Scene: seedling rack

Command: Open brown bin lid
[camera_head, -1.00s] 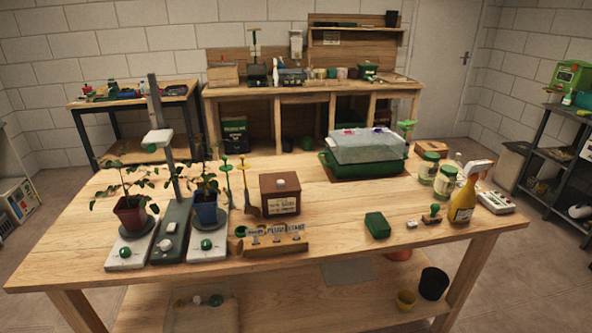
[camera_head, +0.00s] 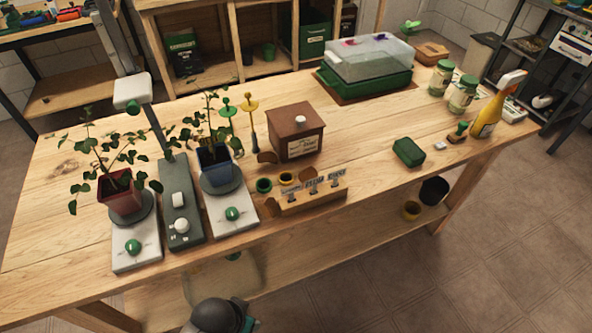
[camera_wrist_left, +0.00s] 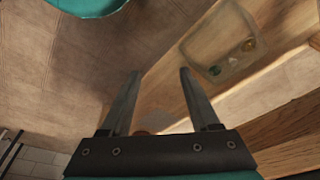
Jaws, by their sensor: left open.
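The brown bin (camera_head: 299,144) stands on the wooden table near its middle. Its brown lid (camera_head: 296,121) is closed, with a white knob (camera_head: 300,119) on top and a paper label on the front. In the left wrist view my left gripper (camera_wrist_left: 158,75) is open and empty, its two dark fingers apart. That view shows the floor and the table's lower shelf, not the bin. In the head view a grey rounded part of my own arm shows at the bottom edge, but no gripper fingers show. My right gripper is not in view.
Left of the bin stand a potted plant in a blue pot (camera_head: 214,164), another in a red pot (camera_head: 119,192), and upright green and yellow tools (camera_head: 250,120). A wooden tag holder (camera_head: 311,194) sits in front. A green box (camera_head: 408,152) lies right; table between is clear.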

